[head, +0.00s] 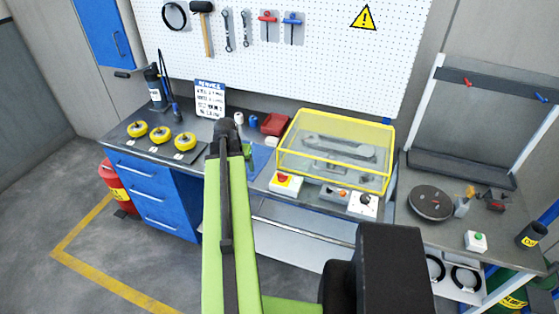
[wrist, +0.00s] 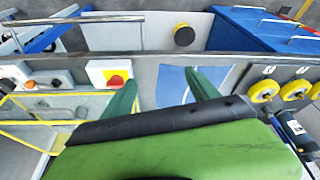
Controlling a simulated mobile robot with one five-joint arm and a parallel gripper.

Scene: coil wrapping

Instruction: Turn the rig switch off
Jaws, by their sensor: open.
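A white switch box with a black knob (head: 364,203) sits at the bench's front edge, before the right end of the yellow-framed clear cover (head: 390,160). The knob shows at the far left in the wrist view (wrist: 7,86); which way it is set is too small to tell. A grey box with small lights (head: 336,193) and a red button on a yellow-topped box (head: 283,181) stand left of it. My gripper (wrist: 163,90) is open and empty, its green fingers apart over the bench, with the red-button box beside one finger.
Three yellow wheels (head: 186,142) lie on a dark mat at the bench's left. A red bin (head: 274,124) and small bottles stand behind my arm's end. A round black plate (head: 430,203) and a green-button box (head: 475,241) are on the right bench.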

